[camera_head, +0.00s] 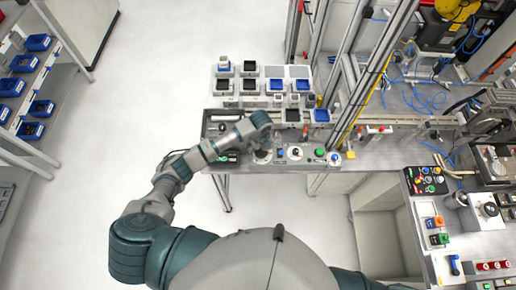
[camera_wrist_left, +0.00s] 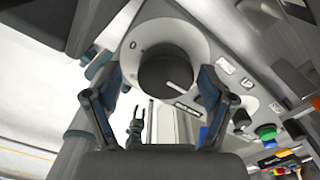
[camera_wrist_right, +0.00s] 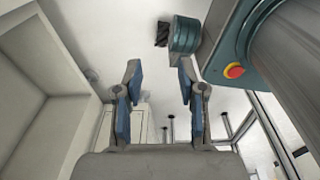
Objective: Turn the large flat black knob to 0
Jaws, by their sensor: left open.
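The large flat black knob (camera_wrist_left: 166,76) sits in a pale round dial plate on a grey panel in the left wrist view. A "0" mark shows at the plate's upper left. The knob's white line points to the lower right. My left gripper (camera_wrist_left: 158,82) is open, with one finger on each side of the knob; I cannot tell whether either touches it. In the head view, my left gripper (camera_head: 261,136) is over the panel's left part and largely hides the knob. My right gripper (camera_wrist_right: 160,75) is open and empty, away from the panel.
A smaller black knob (camera_wrist_left: 241,120) and a green button (camera_wrist_left: 266,132) sit along the panel to the right. Small trays with blue and black parts stand behind the panel (camera_head: 250,85). A metal frame post (camera_head: 360,85) rises at the right. Floor is clear at left.

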